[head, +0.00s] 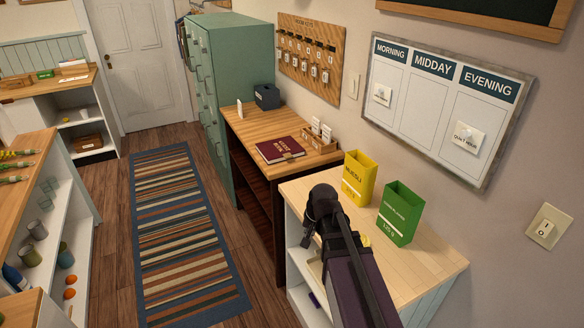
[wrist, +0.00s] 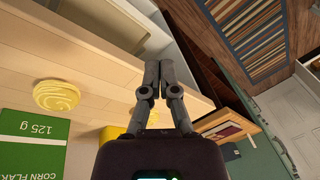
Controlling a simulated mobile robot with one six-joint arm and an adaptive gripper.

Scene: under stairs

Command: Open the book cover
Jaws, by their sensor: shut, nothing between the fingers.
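A dark red closed book (head: 280,150) with pale lettering lies flat on the wooden desk (head: 250,127) in the head view. A small part of the dark red book (wrist: 222,131) also shows in the wrist view, right of my fingers. My gripper (wrist: 158,64) is shut and empty, with its fingertips together. It is well apart from the book, over the front edge of the pale counter (head: 439,258). In the head view my arm hides most of the gripper.
A yellow box (head: 358,178) and a green box (head: 398,214) stand on the pale counter beside my arm. A small wooden holder with cards (head: 319,139) stands right of the book. A dark blue box (head: 267,97) stands at the desk's back.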

